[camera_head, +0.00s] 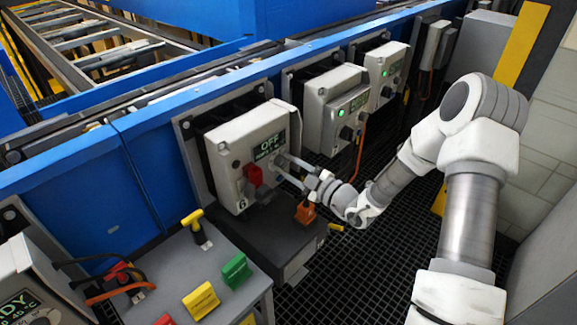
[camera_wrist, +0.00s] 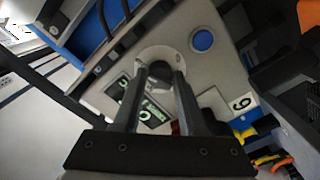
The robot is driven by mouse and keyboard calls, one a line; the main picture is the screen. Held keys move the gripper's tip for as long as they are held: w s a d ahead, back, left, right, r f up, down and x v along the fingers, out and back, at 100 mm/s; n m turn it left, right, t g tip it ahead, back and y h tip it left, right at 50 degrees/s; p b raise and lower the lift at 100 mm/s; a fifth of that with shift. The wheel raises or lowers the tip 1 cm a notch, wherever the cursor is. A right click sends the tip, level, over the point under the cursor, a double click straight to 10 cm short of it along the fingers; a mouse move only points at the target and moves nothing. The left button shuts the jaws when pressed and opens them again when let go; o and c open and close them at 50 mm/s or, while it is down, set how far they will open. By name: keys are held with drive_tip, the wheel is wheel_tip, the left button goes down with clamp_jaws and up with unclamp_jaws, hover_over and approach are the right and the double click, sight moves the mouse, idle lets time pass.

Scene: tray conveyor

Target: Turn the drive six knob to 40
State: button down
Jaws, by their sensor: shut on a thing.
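The drive six box (camera_head: 222,150) is a light grey housing on the blue conveyor side, with a 6 label (camera_head: 242,204). Its display (camera_head: 270,143) reads OFF on its top line; the smaller line below is too blurred to read. In the wrist view the display (camera_wrist: 152,113) shows tilted and partly covered by a finger. The drive six knob (camera_wrist: 160,68) is dark and round, between my fingers. My gripper (camera_head: 281,165) is at the right side of the box front, shut on the knob. The knob's pointer and scale cannot be made out.
A red switch handle (camera_head: 253,176) sits left of my gripper, and a blue button (camera_wrist: 203,40) is beside the knob. Two similar drive boxes (camera_head: 322,110) (camera_head: 374,68) stand farther right. A bench (camera_head: 165,265) with coloured blocks is at lower left.

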drive_tip(key=shift+r+n+p, duration=0.1)
drive_tip(key=shift+n+p, duration=0.2)
drive_tip(key=shift+n, duration=0.1)
drive_tip(key=shift+n+p, duration=0.7)
drive_tip(key=shift+n, duration=0.3)
drive_tip(key=n+p, duration=0.1)
drive_tip(key=n, duration=0.2)
drive_tip(key=shift+n+p, duration=0.3)
drive_tip(key=n+p, duration=0.1)
drive_tip(key=n, duration=0.2)
drive_tip(key=shift+n, duration=0.3)
drive_tip(key=n, duration=0.3)
drive_tip(key=shift+n+p, duration=0.3)
drive_tip(key=shift+n+b, duration=0.75)
drive_tip(key=shift+n, duration=5.95)
